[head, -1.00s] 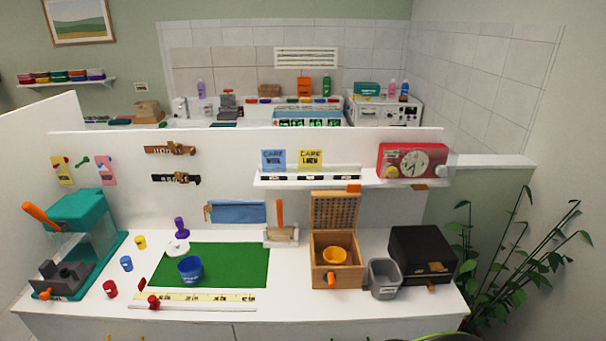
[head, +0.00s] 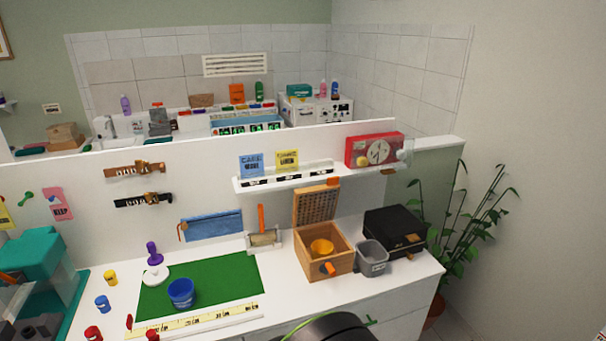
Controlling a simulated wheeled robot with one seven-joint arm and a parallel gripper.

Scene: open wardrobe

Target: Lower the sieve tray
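A wooden box (head: 338,264) stands on the right part of the white counter, with an orange knob (head: 327,269) on its front. A perforated wooden panel (head: 316,206), which looks like the sieve tray, stands raised at the box's back edge. A dark rounded part of my arm shows at the bottom edge in front of the counter. My gripper's fingers are not in view.
A grey bin (head: 372,257) and a black box (head: 394,231) stand close right of the wooden box. A brush in a holder (head: 263,238) is to its left. A blue cup (head: 181,292) sits on the green mat (head: 222,280). A shelf (head: 285,179) hangs above.

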